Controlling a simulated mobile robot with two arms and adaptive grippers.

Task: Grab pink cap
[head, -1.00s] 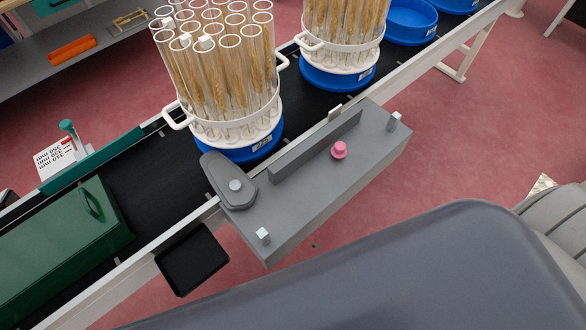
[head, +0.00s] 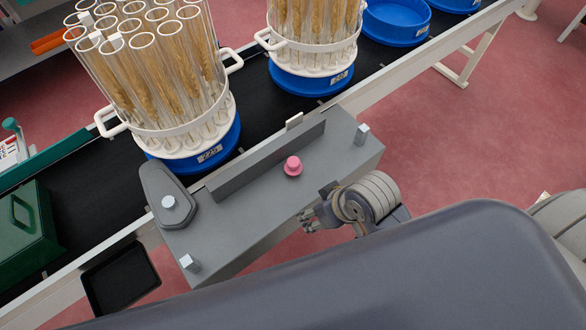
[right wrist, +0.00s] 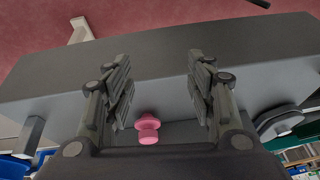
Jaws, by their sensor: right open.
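The pink cap (head: 293,166) sits on top of the grey box-shaped fixture (head: 240,208), in front of its raised ridge. In the right wrist view the pink cap (right wrist: 147,129) shows between and beyond the two fingers, nearer the left one. My right gripper (head: 306,220) is at the near edge of the fixture, below and slightly right of the cap, apart from it. In the right wrist view the right gripper (right wrist: 160,85) is open and empty. My left gripper is not in view.
A conveyor (head: 100,194) runs behind the fixture. It carries blue-based racks of glass tubes with wheat ears (head: 180,138) and a green box (head: 28,234). Metal posts (head: 361,134) stand on the fixture. A black tray (head: 122,281) is at its left.

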